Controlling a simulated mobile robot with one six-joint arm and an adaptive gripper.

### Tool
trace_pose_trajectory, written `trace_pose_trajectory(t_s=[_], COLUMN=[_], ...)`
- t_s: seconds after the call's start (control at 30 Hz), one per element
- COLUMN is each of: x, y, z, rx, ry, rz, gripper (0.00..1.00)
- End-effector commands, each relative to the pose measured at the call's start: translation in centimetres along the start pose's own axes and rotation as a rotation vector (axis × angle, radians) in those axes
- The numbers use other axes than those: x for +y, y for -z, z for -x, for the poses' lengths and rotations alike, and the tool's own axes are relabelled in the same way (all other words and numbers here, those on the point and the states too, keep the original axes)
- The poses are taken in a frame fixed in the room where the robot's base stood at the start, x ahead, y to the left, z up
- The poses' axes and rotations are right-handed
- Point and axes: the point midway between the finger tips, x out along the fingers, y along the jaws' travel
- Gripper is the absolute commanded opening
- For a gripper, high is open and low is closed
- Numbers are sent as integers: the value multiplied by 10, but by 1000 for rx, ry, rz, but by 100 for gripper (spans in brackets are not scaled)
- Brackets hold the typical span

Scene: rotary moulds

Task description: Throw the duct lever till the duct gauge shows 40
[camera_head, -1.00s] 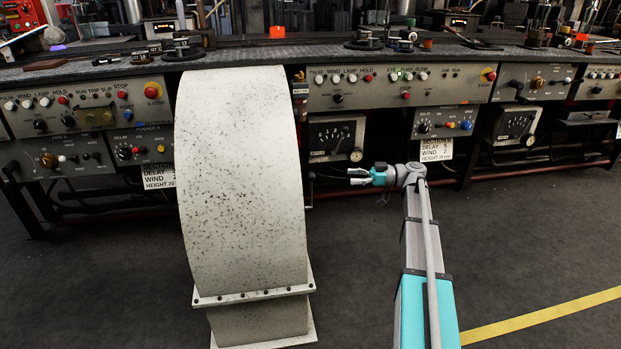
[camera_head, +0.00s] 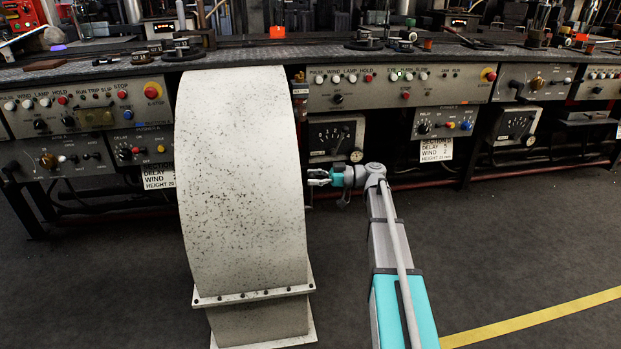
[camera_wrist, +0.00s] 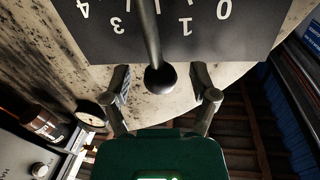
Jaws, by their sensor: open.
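The duct lever (camera_wrist: 151,35) shows in the wrist view as a grey rod with a black ball knob (camera_wrist: 160,79). It lies over a dark scale plate (camera_wrist: 95,40) with upside-down numbers 4, 3, 1 and 0, crossing between the 3 and the 1. My gripper (camera_head: 311,178) is open beside the right edge of the speckled white duct (camera_head: 240,180). In the wrist view its two fingers stand either side of the knob, with gaps visible.
A control bench with knobs and buttons (camera_head: 400,88) runs behind my gripper. A rectangular dial meter (camera_head: 335,135) sits beneath it, right of the duct. The duct's bolted flange (camera_head: 255,296) juts out low. The dark floor at the right (camera_head: 520,240) is clear.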

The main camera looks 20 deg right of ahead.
Motion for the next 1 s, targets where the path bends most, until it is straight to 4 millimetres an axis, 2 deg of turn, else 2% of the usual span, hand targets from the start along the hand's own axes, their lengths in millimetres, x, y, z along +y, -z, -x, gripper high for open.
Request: trace_pose_trajectory(t_s=[0.43,0.83,1.0], x=[0,0,0], y=[0,0,0], z=[-6,-6,-6], rx=[0,0,0], ry=[-1,-1,-1], rz=[0,0,0], gripper=[76,1,0])
